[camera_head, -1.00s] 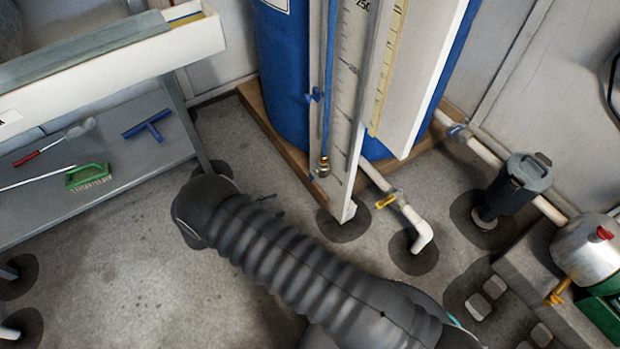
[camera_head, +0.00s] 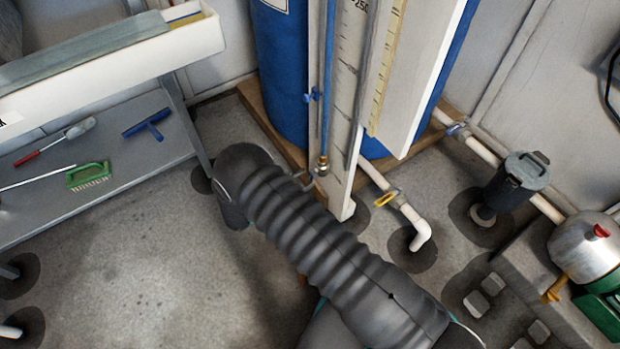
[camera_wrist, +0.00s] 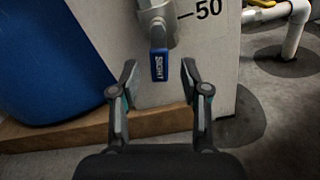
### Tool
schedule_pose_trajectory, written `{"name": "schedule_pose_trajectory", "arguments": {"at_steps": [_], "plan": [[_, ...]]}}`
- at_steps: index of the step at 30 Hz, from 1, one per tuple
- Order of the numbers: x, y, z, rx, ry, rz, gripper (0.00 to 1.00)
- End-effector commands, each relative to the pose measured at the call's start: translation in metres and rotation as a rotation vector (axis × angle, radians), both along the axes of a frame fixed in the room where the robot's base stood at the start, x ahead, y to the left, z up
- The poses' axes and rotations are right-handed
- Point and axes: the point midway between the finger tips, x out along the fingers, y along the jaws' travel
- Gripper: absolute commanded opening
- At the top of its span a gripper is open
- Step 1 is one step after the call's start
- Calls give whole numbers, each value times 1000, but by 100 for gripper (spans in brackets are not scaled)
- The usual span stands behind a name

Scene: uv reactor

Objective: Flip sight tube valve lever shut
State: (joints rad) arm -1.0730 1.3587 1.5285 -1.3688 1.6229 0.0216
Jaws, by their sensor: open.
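The blue valve lever marked SIGHT (camera_wrist: 159,66) hangs straight down from a grey metal valve body (camera_wrist: 157,24) on a white scale board (camera_wrist: 208,45) in the wrist view. My gripper (camera_wrist: 159,74) is open, one finger on each side of the lever's lower part in the picture, with gaps on both sides. I cannot tell whether the fingertips reach as deep as the lever.
A blue tank (camera_head: 283,75) stands on a wooden base (camera_head: 262,118) behind the board. White pipe with a yellow-handled valve (camera_head: 386,199) lies to the right. A grey shelf (camera_head: 95,165) with a brush and tools is at left. Open floor lies below the shelf.

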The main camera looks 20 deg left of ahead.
Motion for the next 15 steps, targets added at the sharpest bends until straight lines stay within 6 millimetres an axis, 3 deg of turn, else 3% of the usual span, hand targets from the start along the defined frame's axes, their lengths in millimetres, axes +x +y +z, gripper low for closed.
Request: {"name": "schedule_pose_trajectory", "arguments": {"at_steps": [6,15], "plan": [[12,-10,0,1,-1,0,46],[13,-11,0,1,0,-1,46]]}}
